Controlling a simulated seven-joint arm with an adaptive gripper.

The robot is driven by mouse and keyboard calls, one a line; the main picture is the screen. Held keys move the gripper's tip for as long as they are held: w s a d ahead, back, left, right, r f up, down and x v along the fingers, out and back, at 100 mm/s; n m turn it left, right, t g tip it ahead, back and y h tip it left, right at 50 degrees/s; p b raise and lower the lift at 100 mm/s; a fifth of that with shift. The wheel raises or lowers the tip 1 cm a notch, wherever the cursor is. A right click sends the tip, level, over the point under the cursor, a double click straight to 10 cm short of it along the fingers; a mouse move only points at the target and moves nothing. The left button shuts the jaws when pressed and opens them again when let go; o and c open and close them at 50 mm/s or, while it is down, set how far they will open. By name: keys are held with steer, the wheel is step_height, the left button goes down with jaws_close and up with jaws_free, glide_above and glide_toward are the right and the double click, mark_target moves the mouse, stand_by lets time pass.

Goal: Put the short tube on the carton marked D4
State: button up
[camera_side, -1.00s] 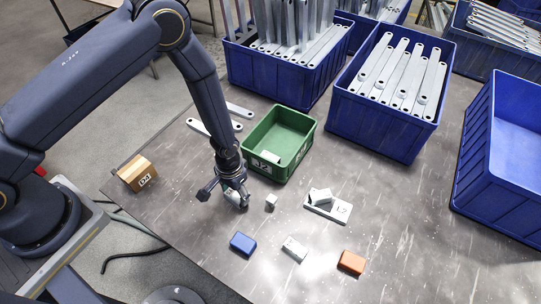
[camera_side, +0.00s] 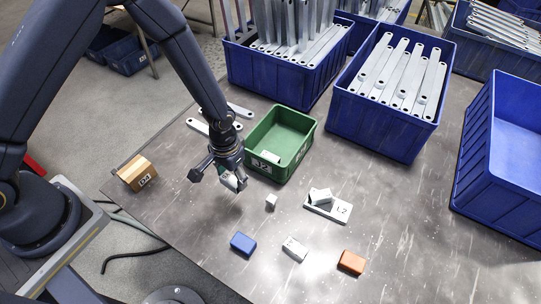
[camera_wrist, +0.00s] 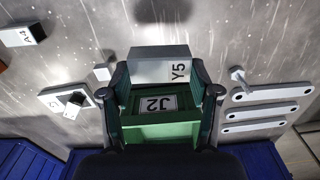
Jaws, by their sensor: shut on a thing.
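My gripper (camera_side: 230,180) is shut on a pale block marked Y5 (camera_wrist: 160,68), held above the table in front of the green bin. The block also shows in the side view between the fingertips, partly hidden. The brown carton marked D4 (camera_side: 137,173) stands at the table's left edge, left of my gripper, with its top clear. A small grey piece (camera_wrist: 237,74), perhaps the short tube, shows right of my gripper in the wrist view; I cannot tell its shape surely. In the side view I cannot make it out.
The green bin (camera_side: 308,138) marked J2 is close behind my gripper, with flat brackets (camera_wrist: 265,92) beside it. A small grey cube (camera_side: 271,201), a plate marked LZ (camera_side: 338,210), and blue (camera_side: 243,243), white (camera_side: 295,249) and orange (camera_side: 351,262) blocks lie nearby.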

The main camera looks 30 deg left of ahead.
steer(key=shift+r+n, duration=0.4)
steer(key=shift+r, duration=0.3)
steer(key=s+a+r+n, duration=0.25)
steer(key=a+n, duration=0.75)
steer(key=a, duration=0.5)
steer(key=r+n, duration=0.2)
steer(key=n, duration=0.6)
glide_above(133, 167)
step_height(133, 167, down, 8)
steer(key=shift+s, duration=0.15)
steer(key=shift+f, duration=0.1)
steer(key=o, duration=1.2)
steer(key=shift+f, duration=0.1)
